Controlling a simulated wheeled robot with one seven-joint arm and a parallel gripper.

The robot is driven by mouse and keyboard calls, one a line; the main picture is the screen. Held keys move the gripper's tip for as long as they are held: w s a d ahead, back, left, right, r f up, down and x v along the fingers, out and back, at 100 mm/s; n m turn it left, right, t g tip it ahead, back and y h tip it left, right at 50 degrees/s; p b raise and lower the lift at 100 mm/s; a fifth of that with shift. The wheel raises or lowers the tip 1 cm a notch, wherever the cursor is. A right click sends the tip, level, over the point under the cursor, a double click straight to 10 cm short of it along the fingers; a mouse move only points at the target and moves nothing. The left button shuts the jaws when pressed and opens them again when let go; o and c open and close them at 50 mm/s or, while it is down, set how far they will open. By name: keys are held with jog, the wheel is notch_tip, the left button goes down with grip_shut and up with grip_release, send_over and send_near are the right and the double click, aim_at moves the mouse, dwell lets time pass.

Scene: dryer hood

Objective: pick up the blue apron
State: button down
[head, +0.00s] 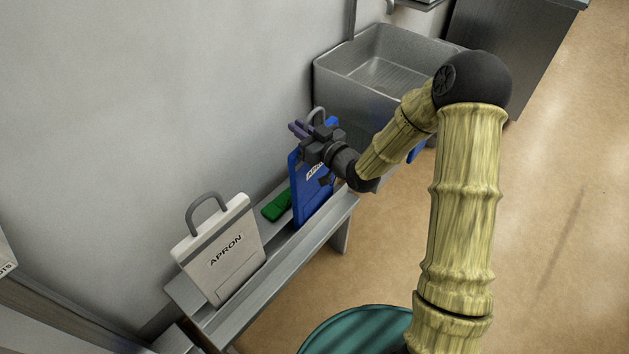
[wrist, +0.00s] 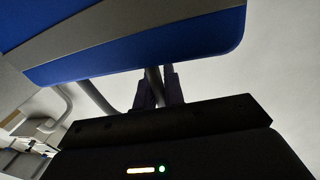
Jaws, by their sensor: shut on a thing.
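The blue apron (head: 312,207) is a flat upright panel with a grey band, partly printed lettering and a grey loop handle at its top. It stands at or just above the bench; whether its bottom edge touches is hard to tell. My gripper (head: 300,129) is at the top of the apron, and its wrist hides part of the upper panel.
A white apron (head: 222,250) with a grey handle stands on the metal bench (head: 322,238) to the left. A green item (head: 276,205) lies behind the blue apron by the wall. A metal sink (head: 345,88) stands at the back. Open floor lies to the right.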

dwell(0.3)
notch_tip(320, 180, up, 10)
jog(key=p, duration=0.1)
dwell(0.4)
jog(key=shift+w, duration=0.1)
dwell(0.4)
